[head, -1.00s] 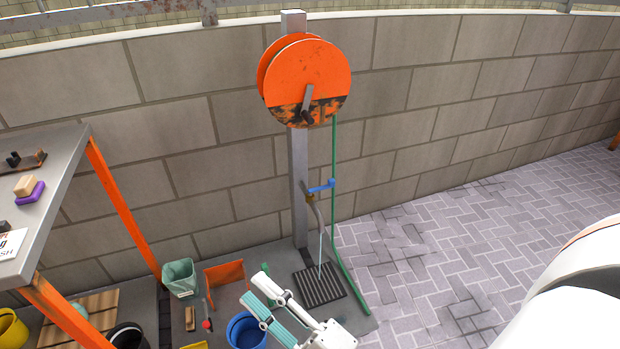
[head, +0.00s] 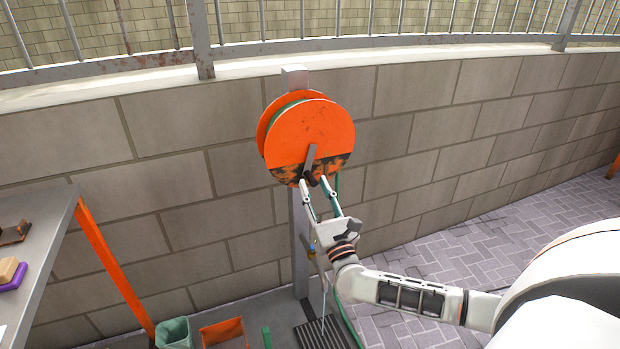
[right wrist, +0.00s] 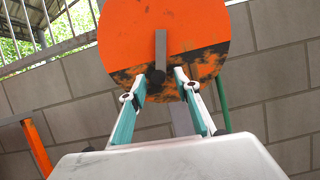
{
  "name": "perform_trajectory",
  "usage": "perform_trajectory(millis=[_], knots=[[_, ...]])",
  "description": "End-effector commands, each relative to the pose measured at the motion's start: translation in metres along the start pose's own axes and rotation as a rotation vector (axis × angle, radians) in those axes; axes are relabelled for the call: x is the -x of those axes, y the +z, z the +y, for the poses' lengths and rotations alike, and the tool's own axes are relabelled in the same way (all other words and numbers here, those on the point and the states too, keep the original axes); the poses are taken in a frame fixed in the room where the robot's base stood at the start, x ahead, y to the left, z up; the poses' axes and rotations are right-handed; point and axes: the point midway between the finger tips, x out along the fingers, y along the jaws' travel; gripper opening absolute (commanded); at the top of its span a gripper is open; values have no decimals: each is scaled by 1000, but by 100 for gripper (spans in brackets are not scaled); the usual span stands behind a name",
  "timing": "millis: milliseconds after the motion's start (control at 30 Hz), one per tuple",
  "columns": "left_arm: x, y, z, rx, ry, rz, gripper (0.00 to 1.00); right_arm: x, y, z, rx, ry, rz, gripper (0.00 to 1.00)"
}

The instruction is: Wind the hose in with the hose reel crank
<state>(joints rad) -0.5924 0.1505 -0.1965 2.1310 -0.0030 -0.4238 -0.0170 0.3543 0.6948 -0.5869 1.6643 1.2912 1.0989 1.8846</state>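The orange hose reel (head: 318,130) with a worn, blackened lower part is mounted on a grey post (head: 299,235) against the wall. Its grey crank (head: 310,158) hangs down from the hub and ends in a dark handle. In the right wrist view the crank (right wrist: 160,48) points down and its dark handle (right wrist: 156,76) sits just beyond the fingertips. My right gripper (head: 314,184) is open, with its fingers either side of and just below the handle. The green hose (head: 346,318) hangs from the reel to the ground. My left gripper is not in view.
A block wall (head: 430,130) with a railing on top runs behind the reel. A workbench (head: 32,255) with orange legs stands at left. A green bin (head: 174,333) and a floor grate (head: 318,334) lie below. Paved ground at right is clear.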

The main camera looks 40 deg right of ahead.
Motion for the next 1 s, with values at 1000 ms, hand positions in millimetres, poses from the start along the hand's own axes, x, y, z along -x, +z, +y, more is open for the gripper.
perform_trajectory(millis=[1000], knots=[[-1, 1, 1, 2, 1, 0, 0, -35, -1, 1, -4, -1, 1, 0]])
